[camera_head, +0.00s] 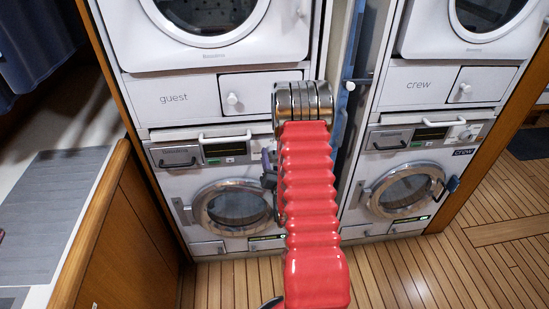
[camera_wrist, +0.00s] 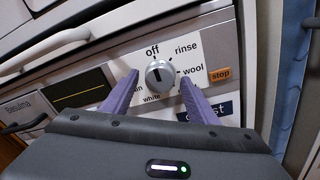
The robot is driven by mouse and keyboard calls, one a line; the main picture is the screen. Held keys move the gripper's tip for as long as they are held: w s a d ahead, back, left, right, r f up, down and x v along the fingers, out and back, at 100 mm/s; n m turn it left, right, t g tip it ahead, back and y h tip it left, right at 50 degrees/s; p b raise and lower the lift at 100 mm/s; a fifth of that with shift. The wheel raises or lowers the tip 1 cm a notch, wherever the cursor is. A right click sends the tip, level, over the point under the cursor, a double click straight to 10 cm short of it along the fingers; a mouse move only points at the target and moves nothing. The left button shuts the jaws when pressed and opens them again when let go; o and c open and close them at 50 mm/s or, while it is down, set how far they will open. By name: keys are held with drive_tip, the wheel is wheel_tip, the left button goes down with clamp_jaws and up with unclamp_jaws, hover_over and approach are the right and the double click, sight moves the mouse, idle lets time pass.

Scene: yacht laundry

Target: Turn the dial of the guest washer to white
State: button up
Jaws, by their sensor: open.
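The guest washer (camera_head: 166,181) stands at the left in the head view, below the drawer marked "guest". Its dial (camera_wrist: 159,74) shows in the wrist view as a round silver knob with a dark pointer mark. Around it are the labels off, rinse, wool, white and one partly hidden label. "White" (camera_wrist: 152,98) is below the dial. My gripper (camera_wrist: 158,82) is open, with one purple finger on each side of the dial. I cannot tell whether the fingers touch it. In the head view my red arm hides the guest dial and most of the gripper.
An orange stop button (camera_wrist: 220,74) is right of the dial. A white handle bar (camera_wrist: 45,47) runs above the panel at the left. The crew washer (camera_head: 378,170) stands at the right. A wooden partition (camera_head: 100,225) stands at the left; the plank floor (camera_head: 440,265) is clear at the right.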

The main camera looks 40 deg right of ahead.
drive_tip(key=shift+w, duration=0.15)
drive_tip(key=shift+c, duration=0.2)
drive_tip(key=c, duration=1)
